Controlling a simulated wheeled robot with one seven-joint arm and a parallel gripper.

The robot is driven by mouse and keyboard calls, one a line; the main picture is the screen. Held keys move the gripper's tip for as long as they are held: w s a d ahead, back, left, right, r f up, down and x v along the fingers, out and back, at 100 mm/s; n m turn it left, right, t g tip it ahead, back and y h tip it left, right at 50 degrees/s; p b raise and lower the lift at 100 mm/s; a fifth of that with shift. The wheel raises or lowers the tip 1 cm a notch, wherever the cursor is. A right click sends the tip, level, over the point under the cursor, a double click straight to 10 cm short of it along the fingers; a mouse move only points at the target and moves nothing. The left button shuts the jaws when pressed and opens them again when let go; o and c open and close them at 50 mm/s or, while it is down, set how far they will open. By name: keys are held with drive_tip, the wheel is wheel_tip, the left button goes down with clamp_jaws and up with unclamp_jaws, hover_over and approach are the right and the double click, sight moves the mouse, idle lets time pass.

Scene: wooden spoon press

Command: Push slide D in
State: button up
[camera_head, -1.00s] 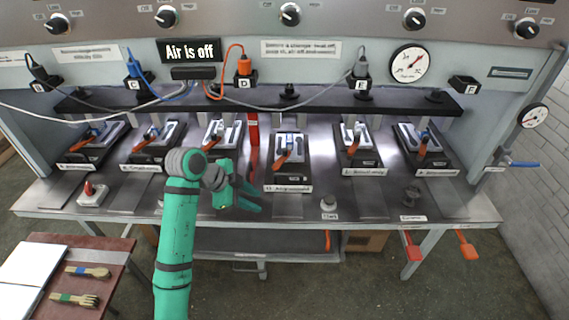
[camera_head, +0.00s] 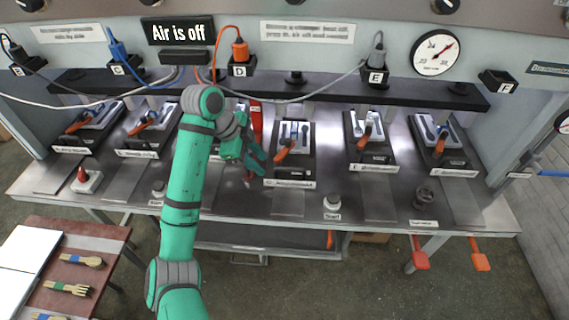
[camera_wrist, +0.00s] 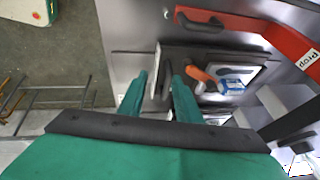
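Slide D (camera_head: 291,173), the fourth station from the left, is a black base with a front label strip. It carries a pale mould and an orange-handled clamp (camera_head: 283,150), and sits nearer the table's front edge than its neighbours. My gripper (camera_head: 262,164) is at the left front of slide D. In the wrist view, its two green fingers (camera_wrist: 158,76) are apart, with slide D's front edge and pale label strip (camera_wrist: 155,58) showing between and beyond them. I cannot tell whether they touch it. The clamp and a blue part show right of the fingers.
A red bar (camera_head: 256,122) stands left of slide D; its "Prop" label shows in the wrist view (camera_wrist: 308,58). Slide E (camera_head: 372,165) is to the right. A start button (camera_head: 332,203) sits on the table front. The sign (camera_head: 178,31) reads "Air is off".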

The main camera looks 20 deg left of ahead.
approach(287, 168)
wheel_tip(287, 168, down, 2)
drive_tip(key=x, duration=0.4)
drive_tip(key=shift+w+d, duration=0.3)
drive_tip(key=shift+x, duration=0.75)
drive_tip(key=shift+w, duration=0.1)
clamp_jaws()
